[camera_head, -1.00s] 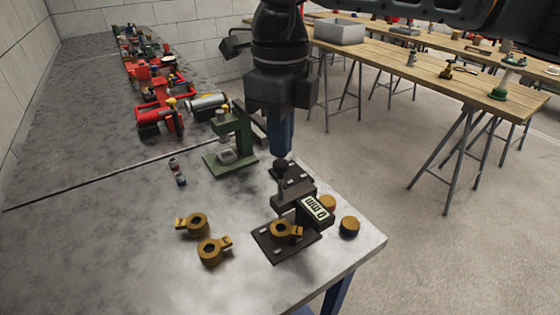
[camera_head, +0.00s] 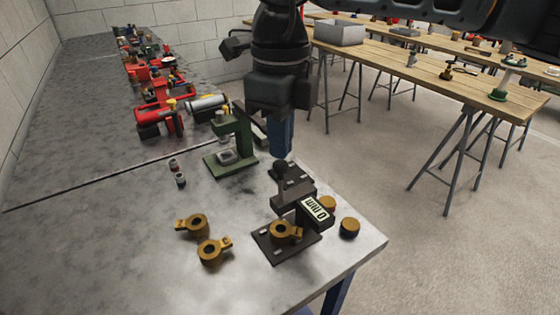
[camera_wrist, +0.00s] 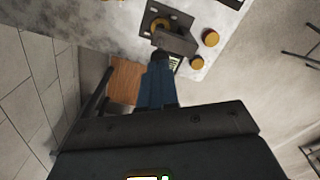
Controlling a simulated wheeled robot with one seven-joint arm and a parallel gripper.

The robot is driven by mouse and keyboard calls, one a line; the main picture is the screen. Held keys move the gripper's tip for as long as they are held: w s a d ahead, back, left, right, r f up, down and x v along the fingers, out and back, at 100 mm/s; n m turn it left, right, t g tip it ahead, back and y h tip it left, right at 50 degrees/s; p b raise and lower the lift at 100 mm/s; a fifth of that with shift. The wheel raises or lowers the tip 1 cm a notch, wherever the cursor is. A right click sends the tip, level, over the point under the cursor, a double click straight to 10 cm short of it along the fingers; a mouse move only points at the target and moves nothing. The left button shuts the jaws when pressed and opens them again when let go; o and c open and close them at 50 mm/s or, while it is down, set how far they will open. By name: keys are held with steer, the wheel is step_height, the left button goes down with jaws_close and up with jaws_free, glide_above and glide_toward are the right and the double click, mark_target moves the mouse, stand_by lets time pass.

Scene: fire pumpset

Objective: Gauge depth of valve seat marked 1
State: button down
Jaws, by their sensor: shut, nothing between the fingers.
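A dark depth gauge (camera_head: 292,192) with a white digital display (camera_head: 315,208) stands near the table's right corner; the digits are too small to read surely. A brass valve seat with a side lug (camera_head: 284,232) sits on its base plate. Two more brass valve seats, (camera_head: 194,224) and (camera_head: 212,250), lie on the table to the left. No number 1 is legible. My gripper (camera_head: 282,157) is shut and points down with its blue fingers just above the gauge's dark knob (camera_head: 281,167); contact cannot be told. In the wrist view my gripper (camera_wrist: 160,58) overlaps the gauge (camera_wrist: 175,41).
A green press (camera_head: 232,150) stands behind left. Small cylinders (camera_head: 180,179) and a red pump (camera_head: 158,112) are farther left. Bare tabletop is at front left.

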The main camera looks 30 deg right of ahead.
mark_target(281, 163)
steer(key=shift+f, duration=0.15)
stand_by(0.5)
steer(key=shift+f+b, duration=0.8)
steer(key=shift+b, duration=0.25)
steer(key=shift+f+b, duration=2.25)
steer(key=shift+b, duration=0.1)
steer(key=shift+r, duration=0.2)
stand_by(0.4)
steer(key=shift+r+p, duration=1.3)
steer(key=shift+r, duration=2.1)
